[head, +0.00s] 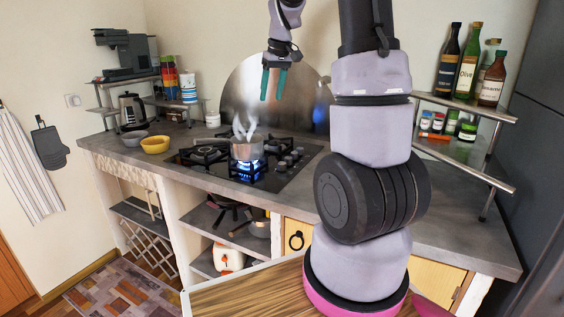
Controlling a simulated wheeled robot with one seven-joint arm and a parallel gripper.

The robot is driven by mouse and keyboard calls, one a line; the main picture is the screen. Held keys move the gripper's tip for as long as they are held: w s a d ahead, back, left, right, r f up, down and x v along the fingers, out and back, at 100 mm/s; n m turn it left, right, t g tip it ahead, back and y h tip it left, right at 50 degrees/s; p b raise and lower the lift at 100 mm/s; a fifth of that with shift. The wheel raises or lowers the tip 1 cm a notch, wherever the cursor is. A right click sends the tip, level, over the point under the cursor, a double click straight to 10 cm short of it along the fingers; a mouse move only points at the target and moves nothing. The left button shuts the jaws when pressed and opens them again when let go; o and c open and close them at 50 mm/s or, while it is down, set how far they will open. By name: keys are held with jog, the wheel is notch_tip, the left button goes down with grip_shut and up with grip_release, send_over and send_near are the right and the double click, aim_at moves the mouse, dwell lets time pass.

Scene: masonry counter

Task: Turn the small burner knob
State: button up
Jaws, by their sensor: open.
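The black gas hob (208,170) is set in the grey counter. Several small grey knobs (290,159) sit in a cluster on its right side. I cannot tell which one is for the small burner or which way each points. A steaming metal pot (247,149) stands on a burner with a blue flame (247,168) under it, left of the knobs. My gripper (272,98) has two teal fingers pointing down, apart and empty. It hangs above the hob, higher than the pot and knobs in the picture, in front of the round metal splash plate (305,100).
A yellow bowl (155,145) and a grey bowl (134,138) stand left of the hob, near a kettle (132,110). A right-hand shelf (467,108) holds several bottles. My arm hides part of the counter right of the hob.

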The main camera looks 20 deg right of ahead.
jog(key=w+d+f+n+g, duration=0.1)
jog(key=w+d+f, duration=0.25)
jog(key=f, duration=0.25)
jog(key=w+d+f+n+g, duration=0.1)
jog(key=w+d+f, duration=0.1)
jog(key=w+f, duration=0.25)
jog(key=n+h, duration=0.1)
jog(key=n, duration=0.1)
send_over(282, 163)
notch_tip(282, 163, down, 8)
jog(key=shift+g, duration=0.4)
notch_tip(282, 163, down, 11)
jog(key=shift+r, duration=0.1)
